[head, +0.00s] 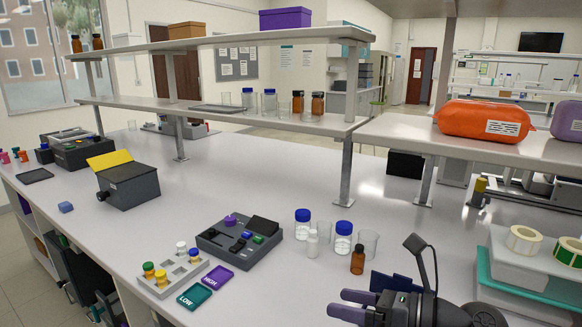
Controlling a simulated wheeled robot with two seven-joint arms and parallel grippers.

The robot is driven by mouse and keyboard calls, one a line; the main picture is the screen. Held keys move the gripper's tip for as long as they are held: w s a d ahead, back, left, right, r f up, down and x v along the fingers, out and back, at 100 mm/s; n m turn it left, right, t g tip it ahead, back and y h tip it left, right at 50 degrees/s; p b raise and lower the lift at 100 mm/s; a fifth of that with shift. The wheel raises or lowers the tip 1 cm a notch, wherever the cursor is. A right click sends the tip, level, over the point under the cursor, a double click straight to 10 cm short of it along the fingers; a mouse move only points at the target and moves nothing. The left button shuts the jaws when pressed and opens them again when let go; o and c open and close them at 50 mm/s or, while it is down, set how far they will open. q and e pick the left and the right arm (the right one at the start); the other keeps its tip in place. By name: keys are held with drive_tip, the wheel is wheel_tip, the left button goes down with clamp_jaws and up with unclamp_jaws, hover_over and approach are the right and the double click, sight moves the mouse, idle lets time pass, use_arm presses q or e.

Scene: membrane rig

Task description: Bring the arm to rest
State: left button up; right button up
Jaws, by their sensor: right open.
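My right gripper (345,304) is at the bottom right of the head view, over the bench. Its two purple fingers point left and are apart, with nothing seen between them. My left gripper is not in view. A small brown bottle (357,261) stands behind the right gripper. The dark grey device with coloured buttons (212,245) is to the left of the gripper, with a gap of bare bench between. A purple card marked HIGH (217,274) and a teal card marked LOW (194,295) lie in front of the device.
A grey rack (160,290) holds yellow-, white- and blue-capped vials. Blue-capped bottles (343,240) and clear beakers (368,243) stand near the brown bottle. Tape rolls (526,239) sit on a box at the right. Bench (270,300) left of my gripper is clear.

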drive_tip(key=s+d+f+m+t+h, duration=0.4)
drive_tip(key=m+h, duration=0.4)
drive_tip(key=m, duration=1)
drive_tip(key=s+d+f+m+t+h, duration=0.2)
drive_tip(key=d+f+m+h, duration=0.35)
drive_tip(key=m, duration=1.25)
drive_tip(key=s+a+f+m+g, duration=0.25)
drive_tip(key=s+f+g, duration=0.25)
drive_tip(key=s, duration=0.4)
drive_tip(key=s+a+f+m+g, duration=0.1)
drive_tip(key=s+f+m+g, duration=0.35)
drive_tip(key=s, duration=0.45)
wheel_tip(320, 180, down, 20)
drive_tip(key=s+n+g+b, duration=0.1)
drive_tip(key=g+b, duration=0.1)
drive_tip(key=b, duration=0.1)
use_arm(q)
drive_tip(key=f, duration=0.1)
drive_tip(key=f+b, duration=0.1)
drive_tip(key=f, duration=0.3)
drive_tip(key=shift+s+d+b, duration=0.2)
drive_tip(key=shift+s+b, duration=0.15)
drive_tip(key=shift+b, duration=0.05)
use_arm(e)
drive_tip(key=s+d+f+g+h, duration=0.1)
drive_tip(key=s+d+f, duration=0.2)
drive_tip(key=s+f, duration=1)
drive_tip(key=shift+s+d+f, duration=0.15)
drive_tip(key=shift+s+f, duration=0.2)
drive_tip(key=shift+s, duration=0.3)
